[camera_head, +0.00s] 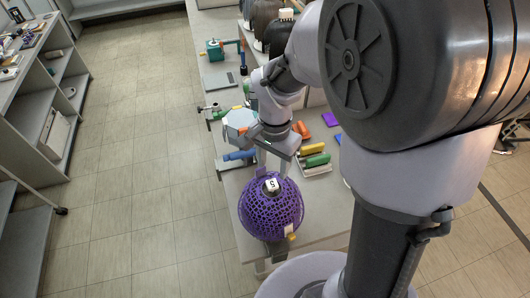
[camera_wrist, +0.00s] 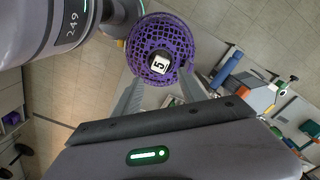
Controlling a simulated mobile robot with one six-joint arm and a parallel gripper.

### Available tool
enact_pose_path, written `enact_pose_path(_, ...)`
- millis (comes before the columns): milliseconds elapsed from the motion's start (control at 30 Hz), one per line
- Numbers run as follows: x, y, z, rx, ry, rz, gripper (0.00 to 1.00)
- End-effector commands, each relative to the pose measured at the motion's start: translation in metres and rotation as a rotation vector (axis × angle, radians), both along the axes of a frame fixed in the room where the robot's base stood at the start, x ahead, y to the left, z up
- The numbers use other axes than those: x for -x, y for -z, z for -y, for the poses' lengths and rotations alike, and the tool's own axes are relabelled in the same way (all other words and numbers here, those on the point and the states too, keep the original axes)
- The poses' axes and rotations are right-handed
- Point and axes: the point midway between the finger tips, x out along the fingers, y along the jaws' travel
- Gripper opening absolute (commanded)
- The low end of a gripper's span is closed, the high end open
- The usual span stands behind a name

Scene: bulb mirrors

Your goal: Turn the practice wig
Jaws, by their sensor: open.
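A purple mesh dome (camera_head: 270,212), which seems to be the practice wig, sits near the front end of the bench. The dome also shows in the wrist view (camera_wrist: 150,35), beyond my fingertips. My gripper (camera_head: 273,170) is just behind and above the dome. In the wrist view its two fingers (camera_wrist: 160,88) are spread, with nothing between them. I cannot tell if a finger touches the mesh.
Yellow and green rollers (camera_head: 314,154) lie on a tray behind the dome at right. A blue roller (camera_head: 240,156) lies on the left bench edge. Dark-haired heads (camera_head: 268,18) stand at the far end. A shelf unit (camera_head: 55,95) stands at left; the floor between is clear.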

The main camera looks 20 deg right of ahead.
Motion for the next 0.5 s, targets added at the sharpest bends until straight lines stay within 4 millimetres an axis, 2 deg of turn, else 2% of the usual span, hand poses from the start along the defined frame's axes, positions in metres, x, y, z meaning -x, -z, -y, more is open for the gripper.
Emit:
enact_pose_path(100, 0.0, 0.018, 0.0, 0.0, 0.0, -0.001, 0.48)
enact_pose_path(500, 0.001, 0.066, 0.0, -0.001, 0.0, -0.001, 0.48)
